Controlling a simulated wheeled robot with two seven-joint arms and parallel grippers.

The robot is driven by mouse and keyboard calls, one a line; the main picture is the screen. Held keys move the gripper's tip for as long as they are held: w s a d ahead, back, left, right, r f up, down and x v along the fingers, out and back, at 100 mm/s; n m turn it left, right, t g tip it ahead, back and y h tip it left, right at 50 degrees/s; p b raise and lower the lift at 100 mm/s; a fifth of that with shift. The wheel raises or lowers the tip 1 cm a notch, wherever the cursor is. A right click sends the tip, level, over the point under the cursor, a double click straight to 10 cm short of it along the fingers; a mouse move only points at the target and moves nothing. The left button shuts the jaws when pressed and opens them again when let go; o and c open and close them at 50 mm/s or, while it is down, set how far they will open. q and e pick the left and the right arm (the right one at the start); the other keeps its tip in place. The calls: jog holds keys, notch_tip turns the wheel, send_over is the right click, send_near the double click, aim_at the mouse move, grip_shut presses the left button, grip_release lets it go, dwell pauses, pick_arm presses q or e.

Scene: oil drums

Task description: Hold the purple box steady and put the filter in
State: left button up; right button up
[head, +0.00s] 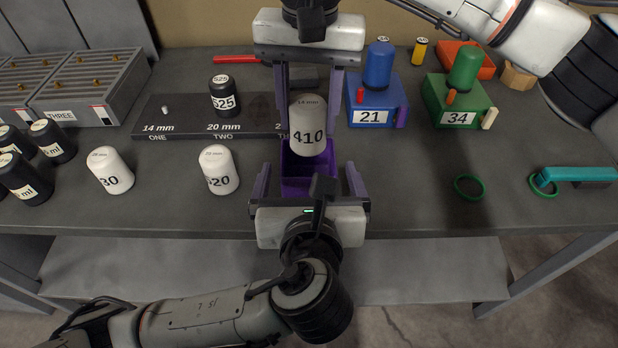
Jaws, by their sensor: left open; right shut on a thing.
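The purple box (308,186) is an open-topped box near the table's front middle. My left gripper (308,172) is open, with one finger on each side of the box; a gap shows at least at the left finger. The filter (307,112) is a pale grey cylinder marked 410 and 14 mm. My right gripper (309,128) comes from behind and is shut on it, with a finger at each side. The filter is upright at the box's opening and hides its back part. I cannot tell whether its lower end is inside.
White cylinders (110,170) and (219,169) stand at left, near black ones (52,141). A dark rack (180,116) holds a black cylinder (224,96). Blue (374,104) and green (458,101) boxes stand at right. A green ring (469,187) lies on clear table.

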pick_arm(q)
send_over(308, 169)
notch_tip(308, 169, down, 4)
jog(key=shift+r, duration=0.2)
jog(key=c, duration=1.2)
pick_arm(e)
jog(key=shift+f, duration=0.7)
jog(key=shift+f, duration=0.4)
dwell(0.4)
jog(key=shift+f, duration=1.25)
